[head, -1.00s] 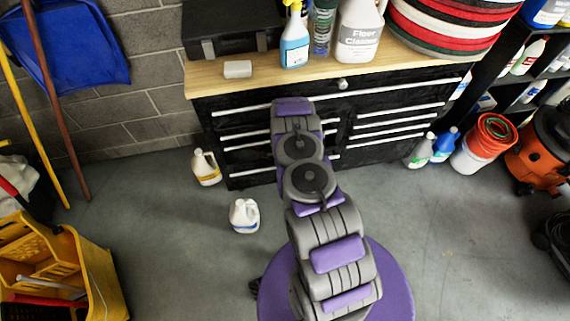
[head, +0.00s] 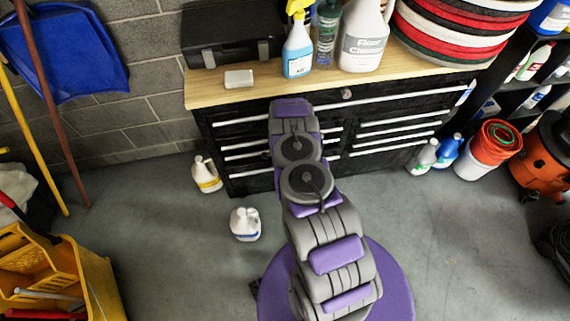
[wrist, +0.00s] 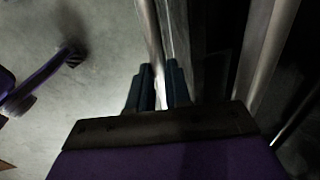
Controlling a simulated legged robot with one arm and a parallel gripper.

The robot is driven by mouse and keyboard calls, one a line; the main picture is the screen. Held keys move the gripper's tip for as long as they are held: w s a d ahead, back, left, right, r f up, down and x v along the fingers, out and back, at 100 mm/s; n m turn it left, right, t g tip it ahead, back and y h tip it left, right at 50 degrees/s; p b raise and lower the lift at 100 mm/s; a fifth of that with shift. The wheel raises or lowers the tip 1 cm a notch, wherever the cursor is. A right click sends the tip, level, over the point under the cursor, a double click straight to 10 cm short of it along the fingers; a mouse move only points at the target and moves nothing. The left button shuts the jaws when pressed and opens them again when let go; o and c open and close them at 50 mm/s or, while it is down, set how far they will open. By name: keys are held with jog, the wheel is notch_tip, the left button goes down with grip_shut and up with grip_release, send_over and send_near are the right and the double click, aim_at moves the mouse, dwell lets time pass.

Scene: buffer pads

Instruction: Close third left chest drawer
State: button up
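The black chest (head: 222,177) with a wooden top stands ahead in the head view. Light handle bars of its left drawers (head: 240,157) show to the left of my arm, which covers their right part. How far the third left drawer stands out cannot be told there. My gripper is hidden behind my arm in the head view. In the wrist view my gripper (wrist: 160,85) has its two dark fingers apart. A light handle bar (wrist: 150,30) runs down to the gap between them. Whether the fingers touch it is unclear. Another bar (wrist: 265,50) lies to the right.
A white jug (head: 245,224) and a yellow-labelled jug (head: 207,175) stand on the floor left of my arm. A yellow mop bucket (head: 95,285) is at lower left. An orange bucket (head: 487,150) is at right.

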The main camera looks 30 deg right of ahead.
jog(key=shift+o, duration=0.8)
jog(key=shift+w+a, duration=0.1)
jog(key=shift+a, duration=0.05)
jog(key=shift+d+r, duration=0.2)
jog(key=s+a+r+p, duration=0.1)
jog(key=s+r+p, duration=0.2)
jog(key=r+p, duration=1)
jog(key=shift+a+r, duration=0.2)
jog(key=shift+r, duration=1.65)
jog(key=shift+o, duration=0.4)
jog(key=shift+s, duration=0.1)
